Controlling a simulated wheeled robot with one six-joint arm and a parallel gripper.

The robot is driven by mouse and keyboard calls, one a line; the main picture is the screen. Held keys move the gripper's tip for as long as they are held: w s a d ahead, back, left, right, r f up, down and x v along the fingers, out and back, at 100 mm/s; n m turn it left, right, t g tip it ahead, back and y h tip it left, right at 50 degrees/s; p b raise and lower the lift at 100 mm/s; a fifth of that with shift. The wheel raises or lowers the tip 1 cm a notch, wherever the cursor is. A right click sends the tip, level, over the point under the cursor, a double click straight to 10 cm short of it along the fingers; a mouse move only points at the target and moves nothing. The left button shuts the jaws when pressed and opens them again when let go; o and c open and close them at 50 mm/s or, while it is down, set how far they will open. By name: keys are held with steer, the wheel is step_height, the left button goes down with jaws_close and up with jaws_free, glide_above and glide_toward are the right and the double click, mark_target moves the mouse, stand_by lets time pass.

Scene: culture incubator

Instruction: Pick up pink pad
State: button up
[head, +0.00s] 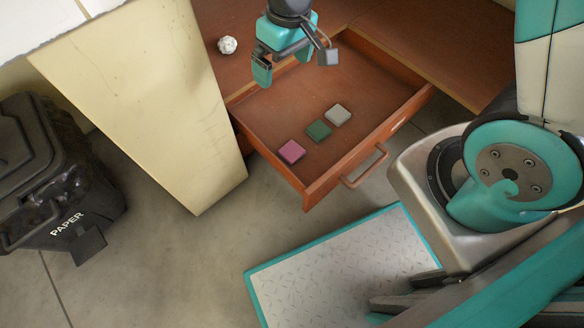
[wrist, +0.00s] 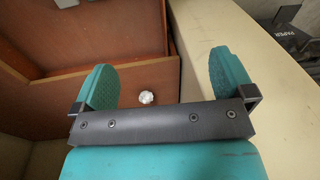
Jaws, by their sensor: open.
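The pink pad (head: 291,152) lies flat in the open drawer (head: 262,112), near its front left corner in the head view. My gripper (head: 295,72) is open and empty, over the back of the drawer and apart from the pads. In the wrist view the two teal fingers (wrist: 158,82) are spread wide with nothing between them in contact.
A crumpled white ball (head: 227,45) lies on the brown surface left of my gripper; it also shows in the wrist view (wrist: 146,97). A cream panel (head: 150,95) stands left of the drawer. A black paper bin (head: 55,170) is at far left. The drawer's front has a handle (head: 366,168).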

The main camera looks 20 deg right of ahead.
step_height(320, 180, down, 19)
steer(key=w+d+h+b, duration=0.1)
steer(key=w+d+b, duration=0.15)
steer(key=b, duration=1.15)
glide_above(292, 151)
steer(key=f, duration=0.7)
steer(key=w+f, duration=0.1)
steer(key=f, duration=0.3)
steer(key=shift+a+f, duration=0.1)
steer(key=shift+f, duration=0.25)
steer(key=f+b, duration=0.1)
steer(key=f, duration=0.1)
steer(key=f+b, duration=0.2)
steer(key=s+f+b, duration=0.1)
steer(key=f+b, duration=0.1)
steer(key=shift+r, duration=0.1)
steer(key=shift+c, duration=0.5)
steer(key=c, duration=0.9)
